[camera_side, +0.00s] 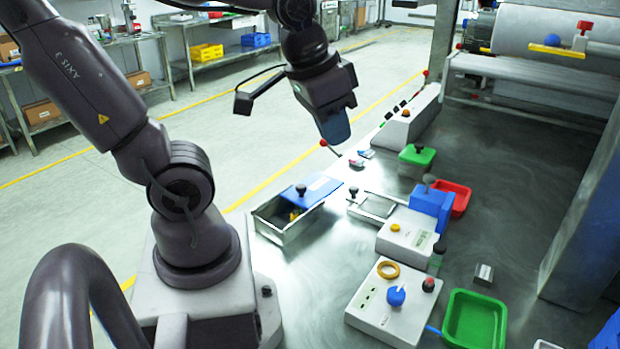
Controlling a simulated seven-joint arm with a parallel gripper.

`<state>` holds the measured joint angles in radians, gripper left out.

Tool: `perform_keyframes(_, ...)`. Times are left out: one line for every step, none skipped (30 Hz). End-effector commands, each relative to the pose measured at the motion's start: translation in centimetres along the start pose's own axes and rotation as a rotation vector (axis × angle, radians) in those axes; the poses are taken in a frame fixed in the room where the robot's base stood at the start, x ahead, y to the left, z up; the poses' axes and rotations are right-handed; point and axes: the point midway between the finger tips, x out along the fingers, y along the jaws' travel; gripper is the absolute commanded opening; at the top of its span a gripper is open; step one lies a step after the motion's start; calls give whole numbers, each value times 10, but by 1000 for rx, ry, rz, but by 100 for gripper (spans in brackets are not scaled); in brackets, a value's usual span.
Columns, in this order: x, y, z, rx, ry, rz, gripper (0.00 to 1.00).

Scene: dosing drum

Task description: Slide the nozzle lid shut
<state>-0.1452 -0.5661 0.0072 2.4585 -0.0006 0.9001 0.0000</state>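No part is clearly marked as the nozzle lid, and I cannot tell for sure which one it is. A blue lid (318,189) with a black knob lies partly over a metal box (285,231); the box's front left part is uncovered. To its right, a flat metal frame (374,207) with a black knob runs up to a blue block (432,204). My gripper (335,136) hangs above and behind the box, clear of these parts. Its fingers overlap in this view, so I cannot tell whether they are open or shut.
A white panel (392,305) with a blue knob stands in front, beside a green tray (475,319). A red tray (457,195) and a green-lidded box (416,157) stand behind the blue block. A large drum (550,28) is at the back right. The table's right middle is mostly clear.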

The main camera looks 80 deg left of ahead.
Motion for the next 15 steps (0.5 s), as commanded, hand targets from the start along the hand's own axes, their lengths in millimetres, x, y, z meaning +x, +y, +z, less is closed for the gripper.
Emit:
perform_keyframes(9, -14, -10, -60, -52, -17, 0)
perform_keyframes(14, -22, -17, -92, -78, -25, 0)
perform_keyframes(20, -33, -25, -133, -112, -34, 0)
perform_keyframes(25, -42, -31, -164, -137, -40, 0)
perform_keyframes(30, -52, -36, -194, -161, -46, 0)
perform_keyframes(37, -65, -44, -233, -192, -52, 0)
perform_keyframes(43, -75, -48, -263, -217, -56, 0)
perform_keyframes(48, -86, -53, -292, -241, -60, 0)
perform_keyframes(57, -101, -58, -330, -271, -64, 0)
perform_keyframes(63, -112, -61, -359, -295, -66, 0)
perform_keyframes(70, -124, -64, -387, -318, -68, 0)
perform_keyframes(79, -141, -66, -425, -349, -70, 0)
perform_keyframes(86, -153, -68, -452, -371, -70, 0)
perform_keyframes(94, -166, -69, -478, -393, -71, 0)
perform_keyframes(104, -183, -69, -513, -424, -69, 0)
